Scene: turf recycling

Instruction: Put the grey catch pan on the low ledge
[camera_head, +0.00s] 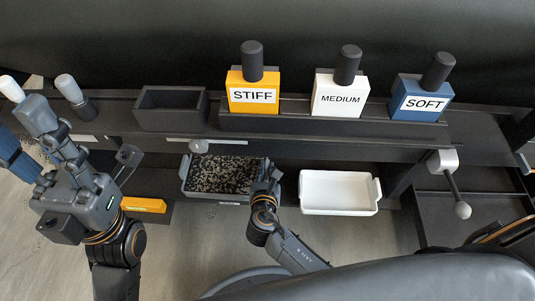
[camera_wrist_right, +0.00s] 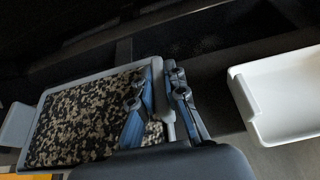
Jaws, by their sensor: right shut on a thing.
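The grey catch pan (camera_head: 187,171) is below the dark bench in the head view, filled with dark and pale granules. In the right wrist view the pan (camera_wrist_right: 98,77) fills the left half. My right gripper (camera_head: 265,181) is shut on the pan's right edge, with one blue-backed finger on each side of the wall in the wrist view (camera_wrist_right: 163,105). A dark low ledge (camera_head: 290,165) shows between the pan and a white tray; I cannot tell whether the pan touches it.
The white tray (camera_head: 340,193) is empty, to the right of the pan. A white-knobbed lever (camera_head: 453,183) projects at the right.

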